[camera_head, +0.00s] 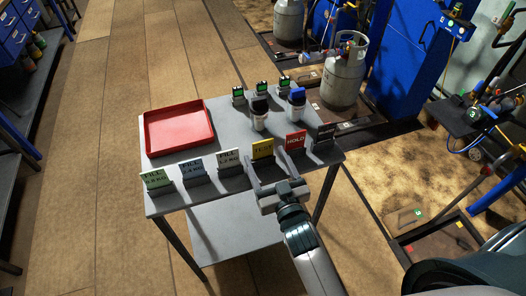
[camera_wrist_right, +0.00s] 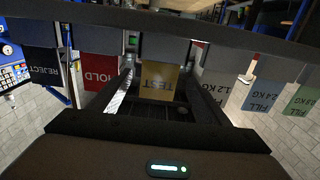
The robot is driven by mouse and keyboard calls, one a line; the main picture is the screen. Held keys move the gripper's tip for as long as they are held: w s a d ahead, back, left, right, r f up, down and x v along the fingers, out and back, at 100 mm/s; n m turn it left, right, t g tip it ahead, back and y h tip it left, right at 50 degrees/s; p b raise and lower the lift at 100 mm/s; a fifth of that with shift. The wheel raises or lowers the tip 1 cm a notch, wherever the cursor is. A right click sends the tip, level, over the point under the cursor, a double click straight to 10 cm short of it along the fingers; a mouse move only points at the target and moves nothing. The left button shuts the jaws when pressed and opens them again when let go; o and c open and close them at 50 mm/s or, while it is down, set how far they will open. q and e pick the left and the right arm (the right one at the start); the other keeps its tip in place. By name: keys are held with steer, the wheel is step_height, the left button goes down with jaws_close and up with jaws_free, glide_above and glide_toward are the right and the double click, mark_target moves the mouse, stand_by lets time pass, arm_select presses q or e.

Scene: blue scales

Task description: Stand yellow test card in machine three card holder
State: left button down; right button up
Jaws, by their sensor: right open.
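The yellow TEST card (camera_head: 262,149) stands upright in a dark holder at the front of the grey table, between a white FILL card and the red HOLD card. In the right wrist view the yellow card (camera_wrist_right: 160,80) is upside down, near the middle and between my fingers. My right gripper (camera_head: 268,182) is open and empty, just in front of the card and apart from it as far as I can tell. Green number markers (camera_head: 474,113) show on the machines at the right, too small to read surely. I cannot make out machine three's card holder. My left gripper is not in view.
A red tray (camera_head: 178,129) lies at the left of the table. Gas cylinders (camera_head: 343,75) stand behind.

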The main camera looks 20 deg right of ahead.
mark_target(263, 151)
steer(key=shift+w+f+p, duration=0.1)
steer(key=shift+w+p, duration=0.45)
steer(key=shift+w, duration=1.3)
steer(key=shift+c, duration=0.3)
steer(key=c, duration=1.2)
steer(key=shift+o, duration=0.2)
step_height(263, 151, up, 10)
steer(key=p, duration=0.9)
steer(key=shift+p, duration=0.35)
